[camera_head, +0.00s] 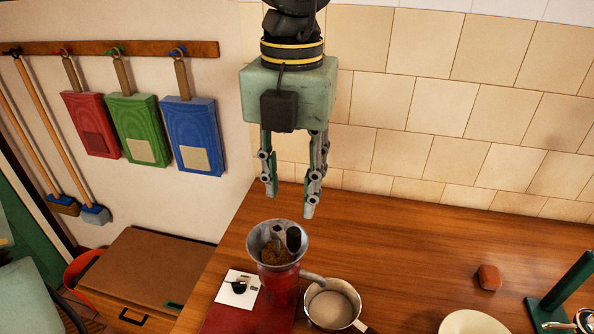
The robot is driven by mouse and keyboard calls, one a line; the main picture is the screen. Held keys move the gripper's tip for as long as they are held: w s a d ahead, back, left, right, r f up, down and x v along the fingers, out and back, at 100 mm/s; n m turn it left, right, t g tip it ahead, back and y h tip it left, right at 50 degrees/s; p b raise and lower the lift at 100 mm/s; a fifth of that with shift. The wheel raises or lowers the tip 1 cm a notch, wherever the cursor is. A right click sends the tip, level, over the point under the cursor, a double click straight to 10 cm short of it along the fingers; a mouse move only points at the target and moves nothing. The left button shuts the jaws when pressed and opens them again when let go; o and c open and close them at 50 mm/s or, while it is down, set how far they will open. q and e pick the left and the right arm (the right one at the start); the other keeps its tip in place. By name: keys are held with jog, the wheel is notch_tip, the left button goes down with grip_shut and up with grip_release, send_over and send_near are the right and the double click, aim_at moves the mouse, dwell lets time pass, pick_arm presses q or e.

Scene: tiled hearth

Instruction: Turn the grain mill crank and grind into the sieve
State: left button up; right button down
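The grain mill (279,285) has a red body and stands on a red base on the wooden counter. Its metal funnel (258,235) holds brown grain. A black knob (293,239), seemingly the crank's grip, shows at the funnel's right side; the rest of the crank is hard to make out. A round metal pan with a pale inside, seemingly the sieve (332,306), sits right of the mill, with a spout reaching over its rim. My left gripper (289,200) hangs fingers down above the mill, open and empty, apart from the knob. My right gripper is not in view.
A white card with a dark item (238,288) lies left of the mill. The counter (410,235) behind the sieve is clear up to the tiled wall.

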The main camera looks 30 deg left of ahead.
aim_at(294, 231)
pick_arm(q)
jog(key=shift+f+b, duration=0.55)
jog(key=shift+f, duration=0.25)
notch_tip(294, 231, down, 4)
jog(key=shift+r+b, duration=0.25)
jog(key=shift+b, duration=0.9)
jog(key=shift+f+b, duration=0.9)
jog(key=shift+f, duration=0.85)
jog(key=shift+b, duration=0.35)
